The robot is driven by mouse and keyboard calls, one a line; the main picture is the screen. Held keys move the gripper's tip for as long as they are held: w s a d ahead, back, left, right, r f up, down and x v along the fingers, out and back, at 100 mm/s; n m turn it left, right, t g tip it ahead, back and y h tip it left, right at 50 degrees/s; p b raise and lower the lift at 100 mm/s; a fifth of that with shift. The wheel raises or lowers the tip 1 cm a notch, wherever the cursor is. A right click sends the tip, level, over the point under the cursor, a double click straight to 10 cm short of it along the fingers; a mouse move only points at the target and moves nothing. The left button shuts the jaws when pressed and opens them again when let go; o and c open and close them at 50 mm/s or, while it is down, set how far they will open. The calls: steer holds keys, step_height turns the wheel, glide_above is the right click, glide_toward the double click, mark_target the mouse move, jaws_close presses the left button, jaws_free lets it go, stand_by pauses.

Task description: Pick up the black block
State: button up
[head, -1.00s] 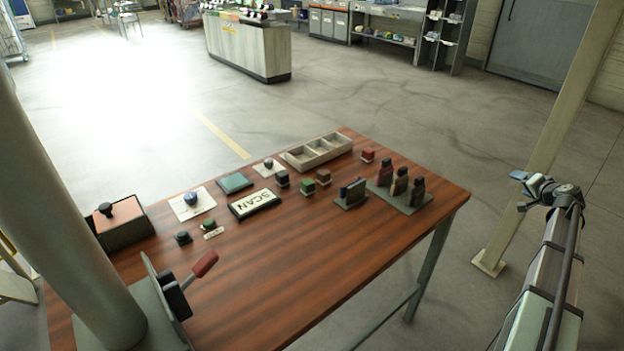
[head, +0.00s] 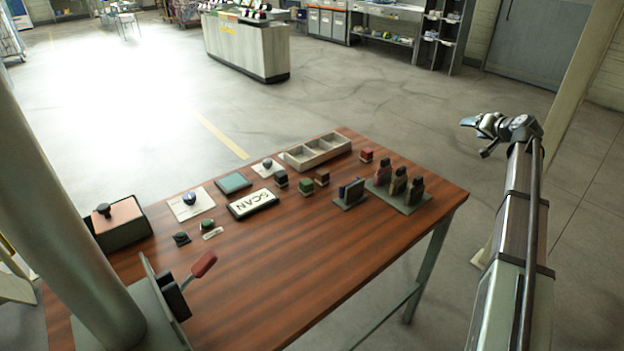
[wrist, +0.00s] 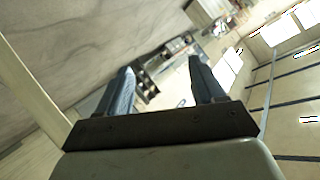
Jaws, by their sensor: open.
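The black block (head: 281,179) appears to be the small dark cube on the wooden table (head: 262,275), just right of the SCAN pad. My gripper (head: 474,136) is open and empty, in the air beyond the table's right edge, well away from the block. In the wrist view my gripper (wrist: 160,72) shows two spread fingers with nothing between them; the blocks are not in that view.
A three-compartment tray (head: 316,151) stands at the table's back edge. Upright dark items on a stand (head: 401,200) and a small holder (head: 350,194) lie between my gripper and the blocks. The SCAN pad (head: 252,204) is left. The table's front middle is clear.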

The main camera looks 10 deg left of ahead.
steer(key=w+a+f+n+g+y, duration=0.1)
steer(key=a+n+g, duration=0.15)
steer(key=a, duration=1.25)
steer(key=n+g+h, duration=0.2)
steer(key=n+g, duration=0.5)
steer(key=n, duration=0.3)
glide_toward(281, 173)
steer(key=shift+m+t, duration=0.25)
steer(key=shift+t, duration=0.1)
steer(key=f, duration=0.3)
steer(key=a+f, duration=0.1)
steer(key=f, duration=0.1)
steer(key=shift+w, duration=0.1)
steer(key=shift+w+x, duration=0.1)
steer(key=shift+x, duration=1.2)
steer(key=shift+w+x, duration=0.15)
steer(key=shift+x, duration=1.2)
steer(key=shift+r, duration=0.1)
steer(key=shift+c, duration=0.3)
steer(key=c, duration=1)
